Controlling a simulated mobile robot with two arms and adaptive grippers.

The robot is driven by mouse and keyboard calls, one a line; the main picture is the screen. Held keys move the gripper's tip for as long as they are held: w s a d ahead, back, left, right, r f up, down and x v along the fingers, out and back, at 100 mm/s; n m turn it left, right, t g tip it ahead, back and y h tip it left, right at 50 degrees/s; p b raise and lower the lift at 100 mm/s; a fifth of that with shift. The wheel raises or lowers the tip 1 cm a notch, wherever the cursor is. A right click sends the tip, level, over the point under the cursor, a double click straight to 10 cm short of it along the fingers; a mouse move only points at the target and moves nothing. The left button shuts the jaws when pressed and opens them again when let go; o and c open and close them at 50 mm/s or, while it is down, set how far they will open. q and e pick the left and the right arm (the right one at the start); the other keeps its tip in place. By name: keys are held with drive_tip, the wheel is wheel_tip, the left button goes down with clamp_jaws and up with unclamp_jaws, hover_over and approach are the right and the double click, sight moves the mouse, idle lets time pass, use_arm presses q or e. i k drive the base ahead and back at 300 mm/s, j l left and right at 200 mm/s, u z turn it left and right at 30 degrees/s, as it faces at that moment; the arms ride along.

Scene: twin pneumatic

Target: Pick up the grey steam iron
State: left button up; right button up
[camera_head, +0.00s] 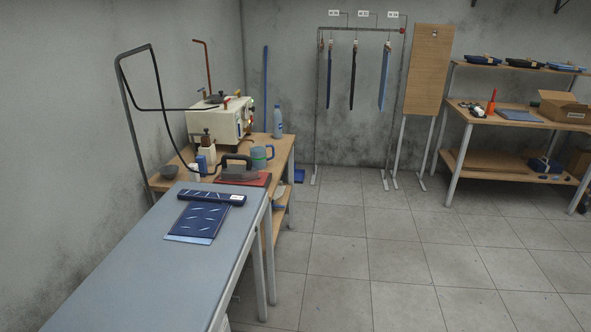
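The grey steam iron (238,175) rests on a red pad (262,180) near the front of a wooden side table. It has a dark handle on top, and a dark hose seems to run from it up toward a bent metal stand. Its soleplate is hidden by the low viewing angle. Neither of my grippers shows in the head view.
A blue-grey ironing table (130,255) with folded blue cloth (200,222) fills the front left. The wooden table (279,150) holds a steam generator (222,125), a blue mug (260,157) and bottles. Shelves (520,92) stand far right. The tiled floor (400,250) is clear.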

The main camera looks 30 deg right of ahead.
sight(230, 172)
drive_tip(key=z, duration=0.6)
drive_tip(key=u, duration=0.45)
drive_tip(key=i+l+u, duration=0.15)
drive_tip(key=u, duration=0.35)
drive_tip(key=i+l+u, duration=0.1)
drive_tip(key=l+u, duration=0.5)
drive_tip(key=u, duration=0.35)
drive_tip(key=i+l, duration=0.05)
